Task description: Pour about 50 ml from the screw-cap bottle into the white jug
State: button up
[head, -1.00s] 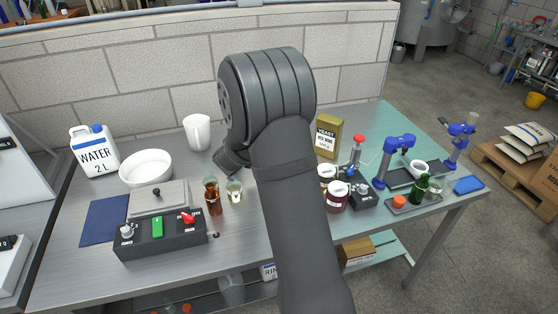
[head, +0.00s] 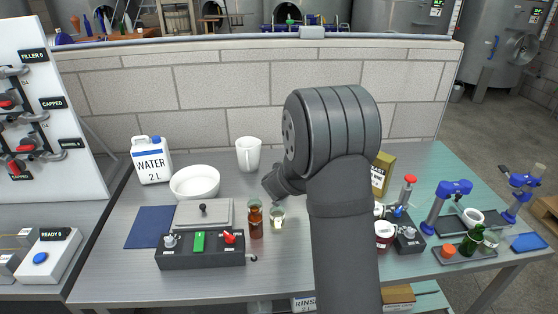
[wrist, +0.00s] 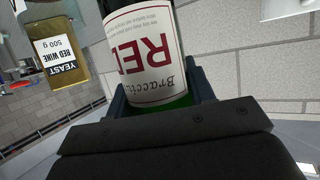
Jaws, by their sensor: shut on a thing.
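My gripper (wrist: 158,94) is shut on a dark green glass bottle (wrist: 152,50) with a white label reading RED in large red letters. Its neck and cap lie outside the wrist view. The label text and the yeast packet's text both appear inverted there, so the bottle looks roughly upright. In the head view my forearm and wrist hide the bottle and fingers. The white jug (head: 248,154) stands upright with its handle facing front, at the back of the bench, left of my arm. Its inside cannot be seen clearly.
A white bowl (head: 195,183), a water canister (head: 151,161), an amber bottle (head: 256,220) and a small glass (head: 278,218) stand left of my arm. A control box (head: 200,252) is in front. The yeast packet (head: 381,173) and blue stands (head: 447,200) are right.

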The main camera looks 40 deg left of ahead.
notch_tip(320, 180, up, 5)
jog(key=w+a, duration=0.7)
jog(key=a, duration=0.4)
jog(key=w+a, duration=0.6)
jog(key=a, duration=0.4)
notch_tip(320, 180, down, 7)
jog(key=shift+w+r, duration=0.15)
jog(key=shift+n+t, duration=0.3)
